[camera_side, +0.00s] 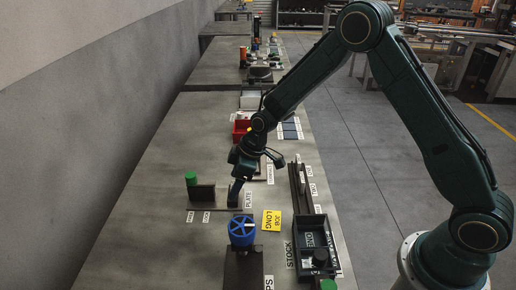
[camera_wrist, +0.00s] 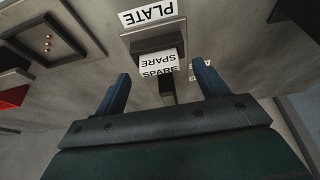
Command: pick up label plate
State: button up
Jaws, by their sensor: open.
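The label plate (camera_wrist: 160,61) is a small white plate with black SPARE lettering, seen in the wrist view. It sits in or against a dark holder (camera_wrist: 158,43), just beyond a white table label reading PLATE (camera_wrist: 148,14). My gripper (camera_wrist: 161,71) is open, with one blue finger on each side of the plate and a visible gap to each. Whether the fingertips are level with the plate is hard to tell. In the side view my gripper (camera_side: 236,193) points down beside the PLATE label (camera_side: 249,200) and hides the label plate.
A dark upright block (camera_side: 203,193) and a green-topped part (camera_side: 191,178) stand left of my gripper. A blue handwheel (camera_side: 241,229) is close in front, with a yellow LONG JOB card (camera_side: 271,220) beside it. A dark stock tray (camera_side: 290,229) lies at right. The table's left side is clear.

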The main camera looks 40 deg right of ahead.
jog(key=shift+w+a+f, duration=0.15)
jog(key=shift+f, duration=0.45)
jog(key=c, duration=1.1)
jog(key=shift+r, duration=0.2)
notch_tip(320, 180, up, 20)
jog(key=shift+f, duration=0.15)
dwell(0.4)
